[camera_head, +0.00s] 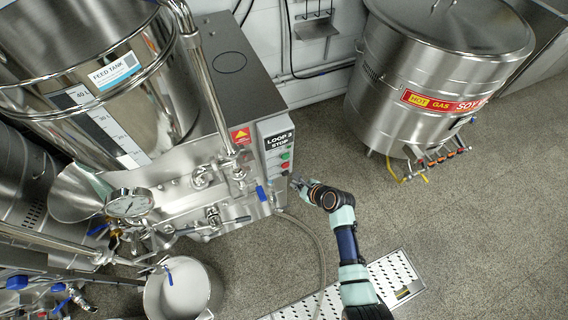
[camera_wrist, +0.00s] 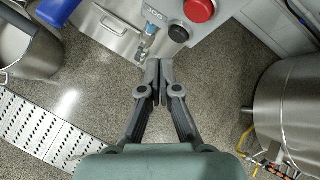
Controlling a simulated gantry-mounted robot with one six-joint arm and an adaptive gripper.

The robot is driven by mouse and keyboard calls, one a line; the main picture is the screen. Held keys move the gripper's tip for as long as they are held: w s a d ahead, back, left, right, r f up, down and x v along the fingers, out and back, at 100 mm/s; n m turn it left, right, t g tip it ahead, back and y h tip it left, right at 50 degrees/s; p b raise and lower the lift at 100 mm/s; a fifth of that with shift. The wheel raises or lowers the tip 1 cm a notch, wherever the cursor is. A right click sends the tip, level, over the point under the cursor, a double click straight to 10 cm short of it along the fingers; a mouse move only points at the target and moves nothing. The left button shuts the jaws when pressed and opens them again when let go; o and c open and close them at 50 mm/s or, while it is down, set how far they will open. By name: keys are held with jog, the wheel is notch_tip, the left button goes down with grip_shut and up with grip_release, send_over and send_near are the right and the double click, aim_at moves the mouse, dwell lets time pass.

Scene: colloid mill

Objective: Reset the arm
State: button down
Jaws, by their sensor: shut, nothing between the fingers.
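My gripper (camera_head: 297,183) is at the end of my arm, close to the front of the control box (camera_head: 277,143) labelled "LOOP 3 STOP". In the wrist view my gripper (camera_wrist: 158,82) is shut with its fingertips together and nothing between them. Just beyond the fingertips are a black knob (camera_wrist: 178,34) and a red button (camera_wrist: 199,10) on the grey box. A small key-like metal piece (camera_wrist: 146,40) hangs by the tips; I cannot tell whether they touch it.
The steel feed tank (camera_head: 110,90) stands at the left, with pipes and a blue-handled valve (camera_head: 262,193). A hot soy vat (camera_head: 440,70) stands at the upper right. A steel pot (camera_head: 182,290) and a floor grate (camera_head: 395,275) lie below. The right floor is clear.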

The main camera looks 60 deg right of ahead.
jog(key=shift+w, duration=0.1)
dwell(0.3)
jog(key=w+a+r+n, duration=0.2)
jog(key=w+r+n, duration=0.1)
jog(key=w+a+r+n, duration=0.3)
jog(key=w+a+r+n+y, duration=0.1)
jog(key=w+a+r+n, duration=0.1)
jog(key=w+a+n, duration=0.1)
jog(key=shift+a+r+n+t, duration=0.2)
jog(key=shift+r+n+t, duration=0.2)
jog(key=w+a+r+n+t+y, duration=0.1)
jog(key=w+a+r+n, duration=0.2)
jog(key=a+r+n, duration=0.7)
jog(key=w+a+r+n+t+y, duration=0.1)
jog(key=w+a+r+n, duration=0.1)
jog(key=a+r+n, duration=0.8)
jog(key=s+a+r+n+t, duration=0.1)
jog(key=s+a+r+n, duration=0.1)
jog(key=a+r+n, duration=0.3)
jog(key=s+a+r+n, duration=0.1)
jog(key=s+a+n, duration=0.15)
jog(key=a, duration=0.45)
notch_tip(320, 180, up, 24)
jog(key=p, duration=2.5)
jog(key=shift+d+m+y, duration=0.3)
jog(key=shift+d+m, duration=0.05)
